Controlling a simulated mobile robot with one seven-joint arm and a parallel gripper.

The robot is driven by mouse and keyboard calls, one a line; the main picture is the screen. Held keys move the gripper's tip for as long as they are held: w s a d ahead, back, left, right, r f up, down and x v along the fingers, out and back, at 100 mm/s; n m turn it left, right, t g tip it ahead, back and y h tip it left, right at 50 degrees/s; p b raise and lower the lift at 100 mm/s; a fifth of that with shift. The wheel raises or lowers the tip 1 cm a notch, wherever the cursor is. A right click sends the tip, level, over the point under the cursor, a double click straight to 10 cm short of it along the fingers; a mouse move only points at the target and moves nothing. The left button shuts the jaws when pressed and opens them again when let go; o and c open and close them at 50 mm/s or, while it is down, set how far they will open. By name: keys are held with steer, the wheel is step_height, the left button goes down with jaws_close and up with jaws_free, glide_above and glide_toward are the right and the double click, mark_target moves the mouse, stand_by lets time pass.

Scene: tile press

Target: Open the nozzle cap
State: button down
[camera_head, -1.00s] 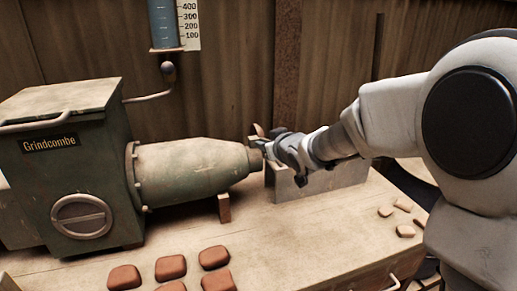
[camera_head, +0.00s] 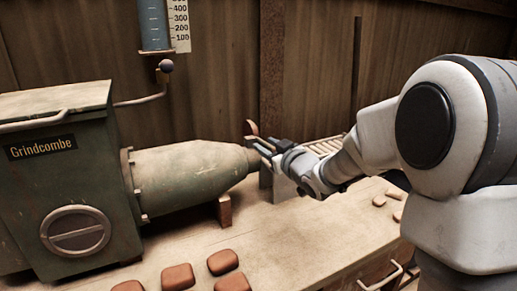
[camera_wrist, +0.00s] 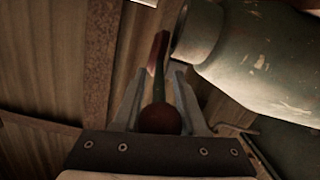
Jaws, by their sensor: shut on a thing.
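The nozzle (camera_head: 242,158) is the tapered end of the green barrel, pointing right in the head view. The nozzle cap (camera_head: 251,128), a small reddish disc, stands tilted up beside its tip. In the wrist view the cap (camera_wrist: 160,52) shows nearly edge-on, with a gap between it and the nozzle mouth (camera_wrist: 192,38). A dark red ball knob (camera_wrist: 160,119) sits between the fingers of my gripper (camera_wrist: 159,80). My gripper (camera_head: 266,148) is shut on this knob, just right of the nozzle tip. The joint between knob and cap is partly hidden.
Several red tiles (camera_head: 178,277) lie on the bench in front. A slatted rack (camera_head: 325,146) is behind my gripper.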

stand_by(0.5)
steer(key=c, duration=0.6)
jaws_free()
steer(key=shift+o, duration=0.2)
steer(key=p+v, duration=0.4)
steer(key=v, duration=1.3)
steer(key=shift+s+f, duration=0.2)
steer(key=shift+f, duration=0.1)
